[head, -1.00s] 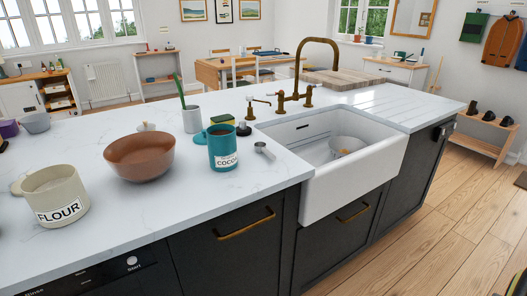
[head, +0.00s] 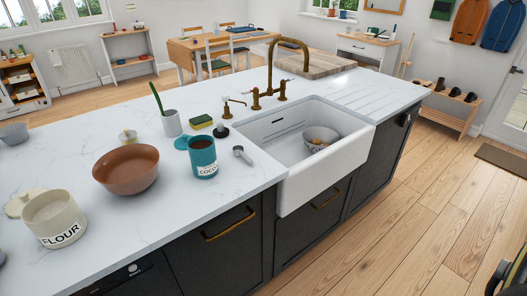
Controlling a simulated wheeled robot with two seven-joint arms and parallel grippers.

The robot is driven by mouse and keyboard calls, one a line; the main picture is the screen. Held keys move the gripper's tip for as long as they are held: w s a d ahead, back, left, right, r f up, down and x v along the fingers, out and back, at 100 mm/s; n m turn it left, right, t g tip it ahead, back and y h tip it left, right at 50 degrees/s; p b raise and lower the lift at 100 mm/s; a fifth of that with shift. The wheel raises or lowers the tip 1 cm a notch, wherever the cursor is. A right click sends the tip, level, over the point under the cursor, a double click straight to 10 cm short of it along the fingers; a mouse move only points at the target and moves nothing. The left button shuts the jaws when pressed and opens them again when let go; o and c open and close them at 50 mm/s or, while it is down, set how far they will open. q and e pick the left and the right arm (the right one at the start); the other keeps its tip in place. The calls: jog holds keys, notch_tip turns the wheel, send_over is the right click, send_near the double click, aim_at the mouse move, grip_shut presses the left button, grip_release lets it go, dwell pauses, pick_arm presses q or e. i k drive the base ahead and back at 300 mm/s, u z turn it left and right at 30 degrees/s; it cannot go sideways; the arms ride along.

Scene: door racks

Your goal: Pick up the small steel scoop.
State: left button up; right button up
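The small steel scoop (head: 242,154) lies on the white marble worktop (head: 230,225), near its front edge and just left of the sink. A teal tin labelled COCOA (head: 203,160) stands open to the left of the scoop, apart from it, with brown contents showing. Its teal lid (head: 182,143) seems to lie behind it.
A white sink (head: 330,165) with a bowl (head: 320,136) in it is right of the scoop. A brown bowl (head: 127,172), a FLOUR canister (head: 56,222), a sponge (head: 201,121) and a brass tap (head: 270,80) surround the area. A dark unclear shape (head: 512,277) is at the lower right edge.

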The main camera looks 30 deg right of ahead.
aim_at(238, 150)
jog(key=z, duration=2.3)
jog(key=i, duration=2.15)
jog(key=u, duration=3.15)
